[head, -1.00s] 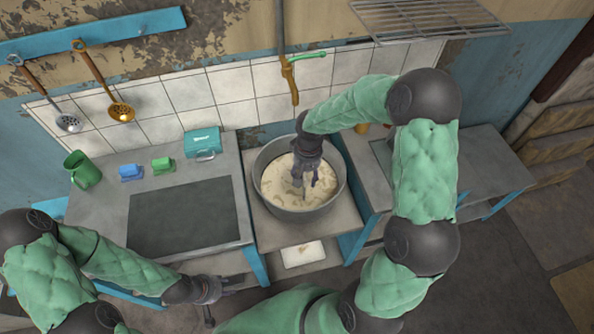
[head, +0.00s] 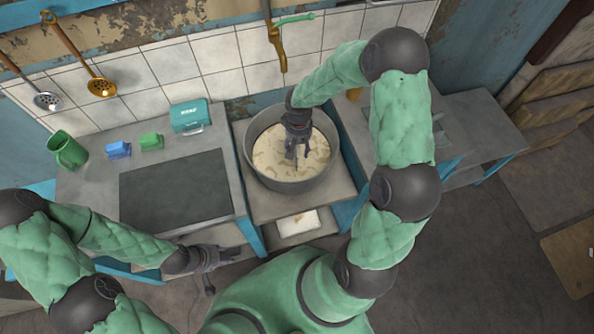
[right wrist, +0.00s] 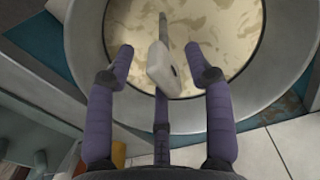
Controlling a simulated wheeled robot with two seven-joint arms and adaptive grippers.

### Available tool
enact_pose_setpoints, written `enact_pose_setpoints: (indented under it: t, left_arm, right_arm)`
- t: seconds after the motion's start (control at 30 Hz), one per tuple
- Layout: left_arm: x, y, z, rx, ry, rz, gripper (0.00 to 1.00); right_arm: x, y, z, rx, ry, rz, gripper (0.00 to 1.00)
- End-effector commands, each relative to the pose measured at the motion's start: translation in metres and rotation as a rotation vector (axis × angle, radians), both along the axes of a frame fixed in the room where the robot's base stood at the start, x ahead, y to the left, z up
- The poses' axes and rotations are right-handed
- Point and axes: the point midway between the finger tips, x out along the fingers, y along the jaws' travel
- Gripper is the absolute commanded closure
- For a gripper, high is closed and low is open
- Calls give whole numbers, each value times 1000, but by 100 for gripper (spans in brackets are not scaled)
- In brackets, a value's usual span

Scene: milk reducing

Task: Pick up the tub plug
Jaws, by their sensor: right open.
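The tub (head: 247,160) is a round grey metal vessel holding pale, lumpy milk (head: 268,150). What looks like the tub plug (right wrist: 167,72) is a whitish block on a thin metal rod, rising from the milk in the right wrist view. My right gripper (head: 297,150) points down inside the tub's rim, over the milk. In the right wrist view its fingers (right wrist: 161,62) are spread around the whitish block, with visible gaps at the sides. The rod's lower end cannot be made out. My left gripper (head: 218,258) hangs empty in front of the left counter, its fingers too small to judge.
The left counter (head: 95,205) carries a green mug (head: 68,151), blue and green blocks (head: 118,150), a teal box (head: 190,117) and a dark panel (head: 175,190). A brass tap (head: 277,45) hangs above the tub. A pale tray (head: 297,222) lies below it.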

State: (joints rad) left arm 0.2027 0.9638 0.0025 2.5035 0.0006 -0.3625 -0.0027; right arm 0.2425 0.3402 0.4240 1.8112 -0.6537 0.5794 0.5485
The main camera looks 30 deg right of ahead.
Motion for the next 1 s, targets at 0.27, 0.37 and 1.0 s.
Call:
enact_pose_setpoints:
  t: [0.27, 0.37, 1.0]
  left_arm:
    - [0, 0, -6, 0, 0, 0, 60]
    - [0, 0, -6, 0, 0, 0, 60]
    - [0, 0, -5, 0, 0, 0, 60]
  right_arm:
    - [0, 0, -25, 0, 0, 0, 47]
    - [0, 0, -25, 0, 0, 0, 47]
    - [1, 0, -20, 0, -2, 0, 100]
